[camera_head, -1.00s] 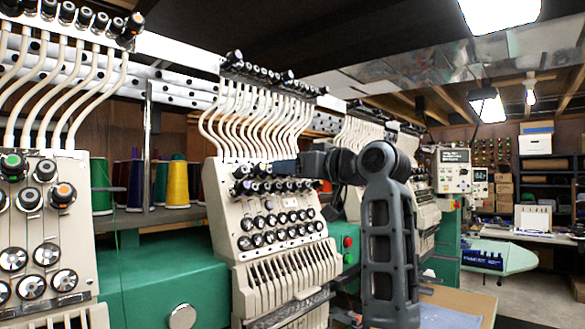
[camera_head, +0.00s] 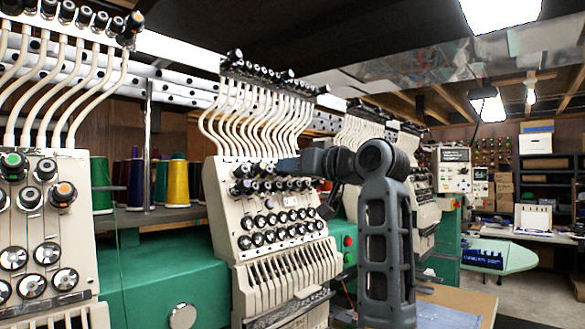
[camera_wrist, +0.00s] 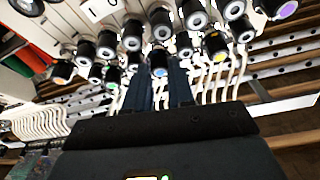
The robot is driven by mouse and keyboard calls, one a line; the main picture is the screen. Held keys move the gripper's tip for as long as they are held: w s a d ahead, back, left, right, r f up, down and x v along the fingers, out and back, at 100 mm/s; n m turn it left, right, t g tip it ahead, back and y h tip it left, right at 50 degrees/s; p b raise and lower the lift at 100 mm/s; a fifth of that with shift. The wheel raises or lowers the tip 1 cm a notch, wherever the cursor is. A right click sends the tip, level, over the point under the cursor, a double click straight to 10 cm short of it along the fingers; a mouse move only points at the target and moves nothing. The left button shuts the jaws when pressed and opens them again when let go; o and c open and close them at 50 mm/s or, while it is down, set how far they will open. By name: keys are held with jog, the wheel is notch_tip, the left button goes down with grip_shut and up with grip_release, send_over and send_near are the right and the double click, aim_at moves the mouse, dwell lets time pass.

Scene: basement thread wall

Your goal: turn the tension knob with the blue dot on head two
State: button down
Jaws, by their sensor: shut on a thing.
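The middle sewing head (camera_head: 235,208) is a cream panel with rows of black tension knobs and tubes above. My gripper (camera_head: 283,168) reaches its upper knob rows from the right; the fingertips are too small to make out there. In the wrist view, the knob with the blue dot (camera_wrist: 160,71) sits between the two dark blue fingers of my gripper (camera_wrist: 160,77), which are shut on it. Its dotted face shows and its sides are partly hidden by the fingers.
Neighbouring knobs crowd close around, including one with a yellow dot (camera_wrist: 218,56) and one with a purple dot (camera_wrist: 285,9). White thread tubes (camera_wrist: 230,85) run close by. Another head (camera_head: 50,225) stands at left, with thread cones (camera_head: 177,182) between the heads.

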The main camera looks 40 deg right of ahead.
jog(key=m+g+h, duration=0.1)
jog(key=m, duration=0.3)
jog(key=m+h, duration=0.1)
jog(key=m, duration=0.3)
jog(key=m+g+h, duration=0.1)
jog(key=m+h, duration=0.1)
jog(key=m, duration=0.2)
jog(key=shift+a+r+m+g, duration=0.25)
jog(key=shift+a+m+g, duration=0.05)
jog(key=shift+a+m, duration=0.1)
jog(key=shift+d, duration=0.1)
jog(key=c, duration=1)
grip_release()
jog(key=shift+o, duration=0.2)
jog(key=b+v, duration=0.1)
jog(key=v, duration=0.6)
jog(key=shift+s+a+b, duration=0.2)
jog(key=shift+s+b, duration=0.1)
jog(key=shift+b, duration=0.1)
